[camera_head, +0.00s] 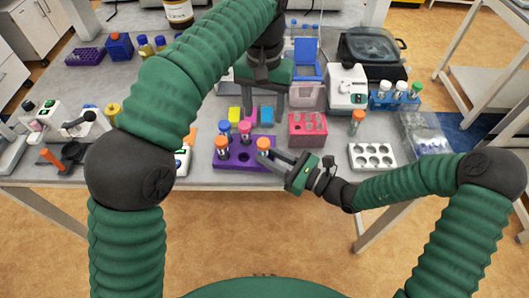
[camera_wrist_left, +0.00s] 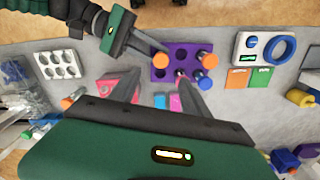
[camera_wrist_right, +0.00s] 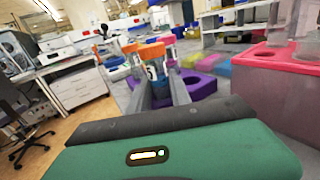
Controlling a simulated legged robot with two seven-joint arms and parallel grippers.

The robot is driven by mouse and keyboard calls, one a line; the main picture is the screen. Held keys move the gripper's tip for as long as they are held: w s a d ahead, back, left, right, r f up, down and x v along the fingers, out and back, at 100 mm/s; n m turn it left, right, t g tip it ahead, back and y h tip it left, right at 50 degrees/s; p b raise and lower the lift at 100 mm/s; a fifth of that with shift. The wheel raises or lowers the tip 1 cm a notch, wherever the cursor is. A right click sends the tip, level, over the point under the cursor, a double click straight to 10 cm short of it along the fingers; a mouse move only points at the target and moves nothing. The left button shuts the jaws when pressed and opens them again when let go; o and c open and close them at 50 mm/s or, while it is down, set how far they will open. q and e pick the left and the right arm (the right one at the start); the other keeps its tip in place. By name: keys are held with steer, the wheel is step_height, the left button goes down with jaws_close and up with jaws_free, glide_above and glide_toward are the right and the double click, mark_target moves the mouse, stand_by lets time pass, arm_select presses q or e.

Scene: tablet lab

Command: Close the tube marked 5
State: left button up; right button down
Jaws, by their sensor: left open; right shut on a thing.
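A purple rack (camera_head: 247,160) stands near the table's front edge with several tubes in and around it. My right gripper (camera_head: 273,154) is shut on a tube with an orange cap (camera_head: 263,143) at the rack's right end. In the right wrist view, the held tube (camera_wrist_right: 153,70) is upright between the fingers and has a dark mark that I cannot read surely. Another orange-capped tube (camera_head: 221,142) stands at the rack's left, and a pink-purple cap (camera_head: 244,126) shows behind. Whether the held tube touches the rack is unclear.
A pink rack (camera_head: 307,128) stands right of the purple one. A white rack with holes (camera_head: 372,157) is farther right, and a lone orange-capped tube (camera_head: 357,120) stands behind it. Some table between the pink and white racks is clear.

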arm_select(q)
steer(key=shift+r, duration=0.85)
arm_select(e)
steer(key=c, duration=1.1)
jaws_free()
arm_select(q)
steer(key=shift+r+p, duration=0.3)
steer(key=shift+p, duration=0.05)
arm_select(e)
steer(key=v, duration=1.7)
steer(key=shift+w+f, duration=0.1)
